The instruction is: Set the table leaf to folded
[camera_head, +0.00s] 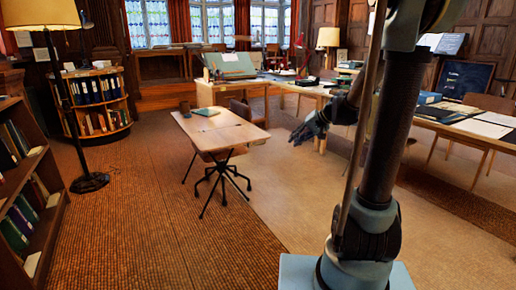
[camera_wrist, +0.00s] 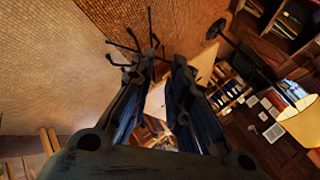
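A small wooden table (camera_head: 190,123) stands on dark splayed legs in the middle of the room in the head view. Its top looks flat and level, with the near-right section, the leaf (camera_head: 238,136), spread out in line with the rest. A thin seam seems to cross the top. My gripper (camera_head: 310,130) is in the air to the right of the table, apart from it. In the wrist view my gripper (camera_wrist: 165,62) has its two fingers spread with nothing between them. Part of the pale tabletop (camera_wrist: 155,100) shows beyond the fingers, mostly hidden by them.
A teal book (camera_head: 206,111) and a small dark cup (camera_head: 185,107) are on the table's far part. A chair stands close behind it. Long desks (camera_head: 300,88) with papers run along the back and right. A floor lamp (camera_head: 88,182) and bookshelves are left. The floor before the table is clear.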

